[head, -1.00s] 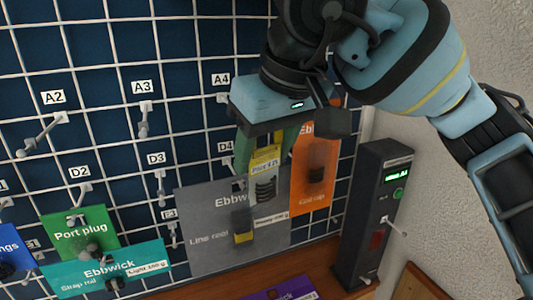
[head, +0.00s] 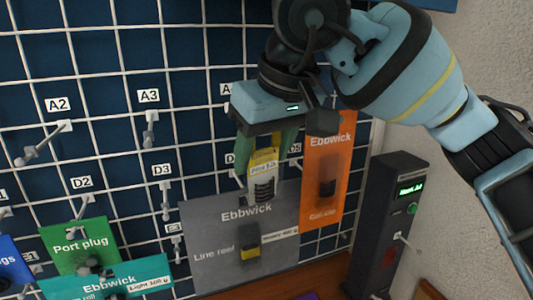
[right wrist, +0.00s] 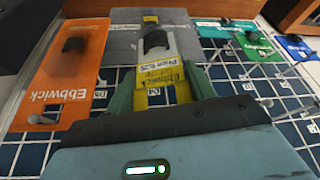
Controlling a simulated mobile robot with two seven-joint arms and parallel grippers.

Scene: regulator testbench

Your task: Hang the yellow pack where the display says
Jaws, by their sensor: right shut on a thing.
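My right gripper (head: 265,150) is shut on the yellow pack (head: 263,170), which has a pale label and a dark coiled part. The pack hangs upright between the green fingers, in front of the D4 area of the grid, and overlaps the top of the grey pack in the picture. In the right wrist view the pack (right wrist: 155,75) sits between the fingers. I cannot tell its gap to the board. The display (head: 410,188) on the dark box shows green text that looks like "Mount A4", though blurred. The A4 label (head: 227,89) is partly covered by my gripper. My left gripper is out of view.
A grey Ebbwick line reel pack (head: 220,225) hangs below the yellow pack. An orange pack (head: 330,165) hangs close to its right. Green (head: 75,247) and teal (head: 130,275) packs are lower left. Bare hooks stick out at A2 (head: 42,145), A3 (head: 150,130) and D3 (head: 165,200).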

